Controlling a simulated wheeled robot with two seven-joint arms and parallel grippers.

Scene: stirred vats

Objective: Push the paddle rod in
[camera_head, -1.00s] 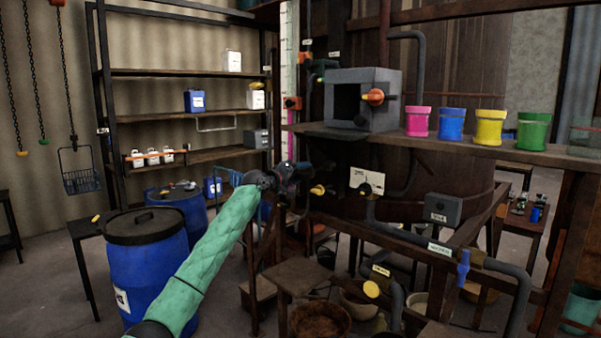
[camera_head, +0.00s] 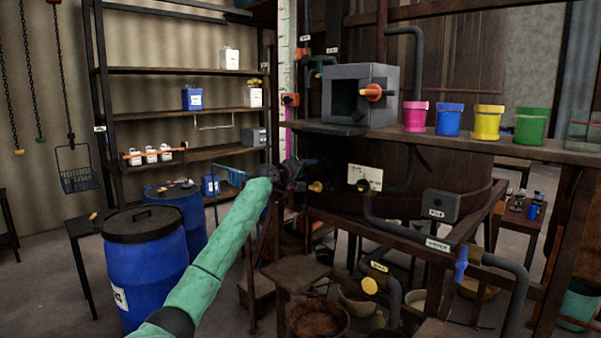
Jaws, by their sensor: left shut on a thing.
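My left arm in a green sleeve reaches up from the bottom to the big brown vat (camera_head: 440,205). My left gripper (camera_head: 303,176) is dark and sits at the vat's left side, below the wooden ledge. It is shut on the paddle rod, which I can hardly make out among the dark parts there; the fingers hide most of it. A small yellow knob (camera_head: 316,187) shows just right of the gripper. My right gripper is not in view.
A grey box with an orange knob (camera_head: 373,92) and several coloured cups stand on the ledge (camera_head: 470,148). Pipes and a blue valve handle (camera_head: 461,264) are at the lower right. A blue drum (camera_head: 145,275) stands left of my arm. A stool (camera_head: 295,275) is below.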

